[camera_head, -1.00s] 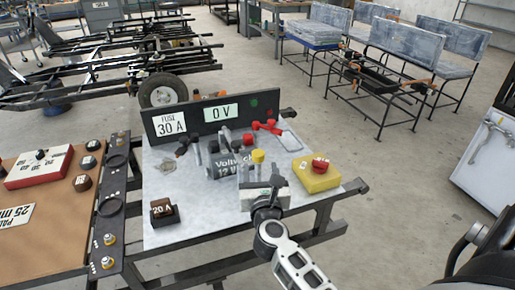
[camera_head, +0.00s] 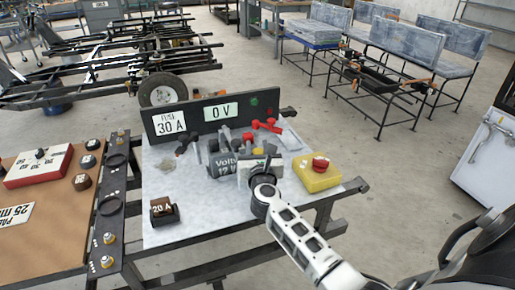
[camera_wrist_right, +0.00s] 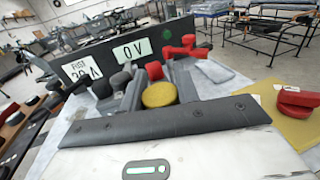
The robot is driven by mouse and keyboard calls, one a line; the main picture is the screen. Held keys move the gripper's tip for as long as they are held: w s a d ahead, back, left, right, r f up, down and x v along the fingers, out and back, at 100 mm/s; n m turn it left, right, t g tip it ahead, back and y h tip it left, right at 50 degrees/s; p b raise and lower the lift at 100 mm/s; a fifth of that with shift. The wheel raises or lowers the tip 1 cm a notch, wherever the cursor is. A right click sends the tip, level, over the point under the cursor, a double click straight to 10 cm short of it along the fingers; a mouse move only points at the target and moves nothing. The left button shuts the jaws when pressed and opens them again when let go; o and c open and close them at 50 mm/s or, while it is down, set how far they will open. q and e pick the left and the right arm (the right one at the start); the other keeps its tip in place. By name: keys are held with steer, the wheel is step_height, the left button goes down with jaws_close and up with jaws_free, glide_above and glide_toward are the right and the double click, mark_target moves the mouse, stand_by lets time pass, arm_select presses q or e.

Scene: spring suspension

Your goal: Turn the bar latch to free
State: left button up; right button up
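The grey battery (camera_head: 223,162), marked 12 V, sits on the metal-topped bench, partly hidden by my right gripper (camera_head: 259,162). I cannot make out the bar latch for certain. A round yellow knob (camera_wrist_right: 160,94) shows close in front of my right gripper in the right wrist view, between its two dark fingers, which stand apart. I cannot tell whether they touch it. In the head view my gripper largely covers that spot. Red clamps (camera_head: 267,125) lie behind the battery, with a red handle also in the right wrist view (camera_wrist_right: 186,51). My left gripper is not in view.
A yellow box with a red button (camera_head: 318,172) stands right of the battery. A brown 20 A fuse (camera_head: 163,210) sits at the front left. A dark panel (camera_head: 211,115) reading FUSE 30 A and 0 V stands behind. The bench top between fuse and battery is mostly clear.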

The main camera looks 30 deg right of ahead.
steer(key=shift+c, duration=1.3)
